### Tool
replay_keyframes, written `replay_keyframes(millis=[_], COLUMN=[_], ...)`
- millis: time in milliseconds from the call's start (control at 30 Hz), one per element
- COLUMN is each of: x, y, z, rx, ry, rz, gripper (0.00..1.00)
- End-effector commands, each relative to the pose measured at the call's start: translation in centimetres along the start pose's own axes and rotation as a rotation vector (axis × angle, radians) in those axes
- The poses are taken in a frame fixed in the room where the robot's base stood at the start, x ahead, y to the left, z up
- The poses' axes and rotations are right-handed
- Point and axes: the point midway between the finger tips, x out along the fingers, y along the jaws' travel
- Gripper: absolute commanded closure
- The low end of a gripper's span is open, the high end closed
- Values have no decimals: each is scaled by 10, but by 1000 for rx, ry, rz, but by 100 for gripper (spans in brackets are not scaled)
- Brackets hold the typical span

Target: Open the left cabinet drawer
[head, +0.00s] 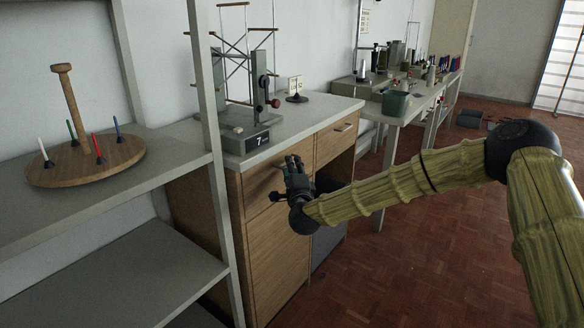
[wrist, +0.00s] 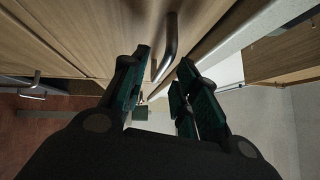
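The wooden cabinet (head: 270,245) has a grey top and two drawer fronts side by side. The left drawer (head: 262,182) looks flush with the cabinet, and my gripper (head: 292,168) is in front of it, hiding its handle in the head view. In the wrist view, a metal bar handle (wrist: 170,40) stands out from a wooden front. My gripper's green-padded fingers (wrist: 162,75) are apart, one on each side of the bar. A gap shows between the bar and the fingers; contact cannot be made out.
The right drawer (head: 336,138) has its own handle (head: 345,127), with an open bay below. A grey shelf unit (head: 215,180) stands close on the left, holding a wooden spool stand (head: 88,160). A winding device (head: 250,100) stands on the cabinet top.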

Motion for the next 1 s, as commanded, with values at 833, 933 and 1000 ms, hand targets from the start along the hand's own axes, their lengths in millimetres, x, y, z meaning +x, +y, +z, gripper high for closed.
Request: replay_keyframes(millis=[833,933,1000], x=[16,15,15], y=[0,0,0], z=[0,0,1], rx=[0,0,0], ry=[0,0,-2], rz=[1,1,1], gripper=[100,100,100])
